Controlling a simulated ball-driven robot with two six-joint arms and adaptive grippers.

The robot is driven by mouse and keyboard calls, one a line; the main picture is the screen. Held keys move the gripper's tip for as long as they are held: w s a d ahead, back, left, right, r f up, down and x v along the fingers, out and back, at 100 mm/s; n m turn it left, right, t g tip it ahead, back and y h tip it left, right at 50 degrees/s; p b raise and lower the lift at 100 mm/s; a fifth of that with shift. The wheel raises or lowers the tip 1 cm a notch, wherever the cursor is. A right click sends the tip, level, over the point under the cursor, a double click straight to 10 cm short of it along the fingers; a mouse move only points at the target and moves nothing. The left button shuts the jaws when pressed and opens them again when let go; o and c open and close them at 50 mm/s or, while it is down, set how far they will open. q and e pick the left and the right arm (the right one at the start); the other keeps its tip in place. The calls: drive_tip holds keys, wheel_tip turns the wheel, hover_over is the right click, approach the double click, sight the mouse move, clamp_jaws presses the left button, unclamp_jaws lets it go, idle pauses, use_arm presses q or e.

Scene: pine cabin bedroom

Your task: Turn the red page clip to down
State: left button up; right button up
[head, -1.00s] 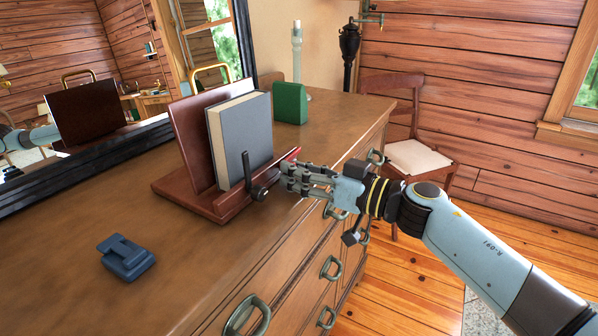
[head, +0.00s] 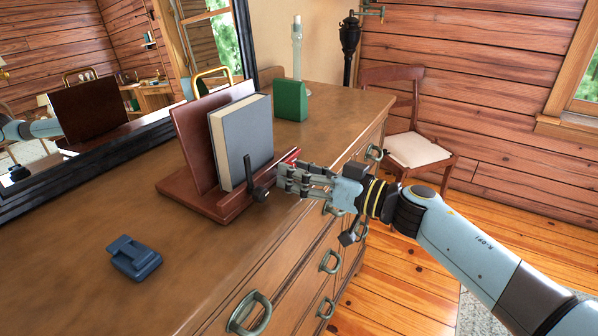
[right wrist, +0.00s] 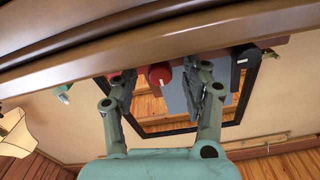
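The brown book stand (head: 185,203) is on the dresser and holds a grey book (head: 245,143). The red page clip (head: 291,155) is at the right end of its front ledge, partly hidden behind my right gripper (head: 282,178). Its red arm tilts up to the right. In the right wrist view, the round red end of the clip (right wrist: 158,75) shows between the two fingers of my right gripper (right wrist: 160,80). The fingers stand apart; contact with the clip is unclear. A black page clip (head: 249,172) stands upright at the ledge's left part. My left gripper is out of view.
A blue object (head: 134,258) lies on the dresser (head: 200,255) at front left. A green block (head: 290,101) and a pale candlestick (head: 297,50) stand behind the stand. A mirror (head: 85,150) borders the dresser's back. A chair (head: 415,150) stands beyond its right end.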

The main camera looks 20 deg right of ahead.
drive_tip(key=shift+s+d, duration=0.15)
drive_tip(key=shift+s, duration=0.1)
drive_tip(key=v, duration=1.1)
drive_tip(key=shift+s, duration=0.2)
drive_tip(key=shift+d, duration=0.1)
